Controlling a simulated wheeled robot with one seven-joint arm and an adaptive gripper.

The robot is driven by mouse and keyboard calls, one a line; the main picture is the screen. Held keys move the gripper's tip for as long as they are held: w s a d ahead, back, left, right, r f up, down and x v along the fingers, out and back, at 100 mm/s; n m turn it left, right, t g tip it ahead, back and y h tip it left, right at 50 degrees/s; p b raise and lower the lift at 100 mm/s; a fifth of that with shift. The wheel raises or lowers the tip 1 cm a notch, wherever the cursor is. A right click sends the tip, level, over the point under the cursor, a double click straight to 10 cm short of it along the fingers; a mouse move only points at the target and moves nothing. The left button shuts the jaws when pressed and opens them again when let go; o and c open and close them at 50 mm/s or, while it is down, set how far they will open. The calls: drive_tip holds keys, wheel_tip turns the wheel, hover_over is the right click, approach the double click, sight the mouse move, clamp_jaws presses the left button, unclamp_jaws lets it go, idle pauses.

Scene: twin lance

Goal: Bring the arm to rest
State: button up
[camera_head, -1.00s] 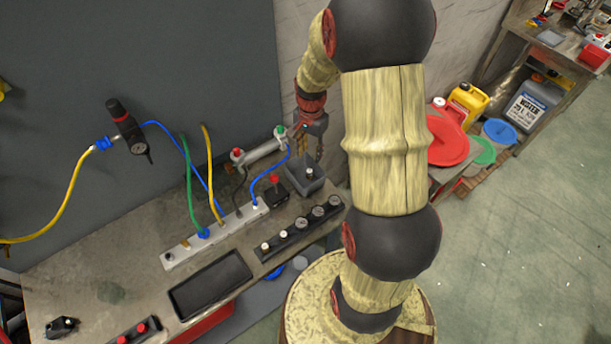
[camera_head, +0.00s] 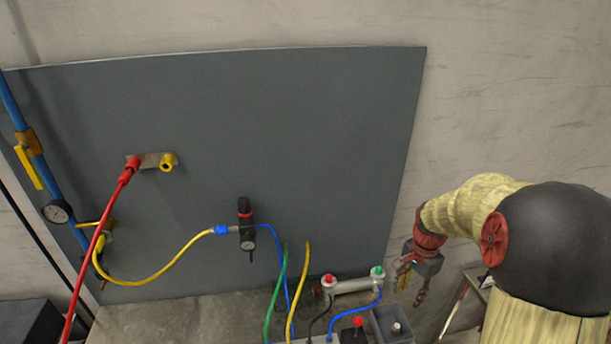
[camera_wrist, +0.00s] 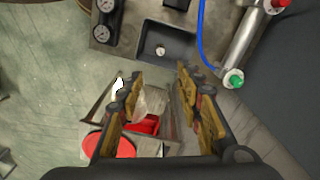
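My gripper (camera_head: 412,283) hangs at the lower right of the head view, in front of the pale wall and right of the pneumatic cylinder (camera_head: 352,285). In the wrist view my gripper (camera_wrist: 160,85) has its two yellow-padded fingers well apart, with nothing held between them. The grey bin (camera_wrist: 165,42), with a small pale-topped fitting in it, lies beyond the fingertips. The cylinder also shows at the upper right of the wrist view (camera_wrist: 243,42), apart from the fingers.
A grey panel (camera_head: 250,130) carries a regulator (camera_head: 246,230) and red and yellow hoses. The bench (camera_head: 180,318) runs below it, with green, yellow and blue tubes rising near the cylinder. A red lid (camera_wrist: 110,145) and a red container lie below the gripper.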

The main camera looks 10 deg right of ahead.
drive_tip(key=s+a+r+n+t+b, duration=0.2)
drive_tip(key=s+a+r+n+b, duration=0.2)
drive_tip(key=s+a+n, duration=0.3)
drive_tip(key=s+a+r+n+t+b, duration=0.3)
drive_tip(key=s+a+r+n+b, duration=0.2)
drive_tip(key=a, duration=0.9)
drive_tip(key=s+n, duration=0.2)
drive_tip(key=s, duration=0.1)
drive_tip(key=shift+s+a+r+n+t+b, duration=0.2)
drive_tip(key=shift+a+n+t+b, duration=0.1)
drive_tip(key=shift+a+n+b, duration=0.1)
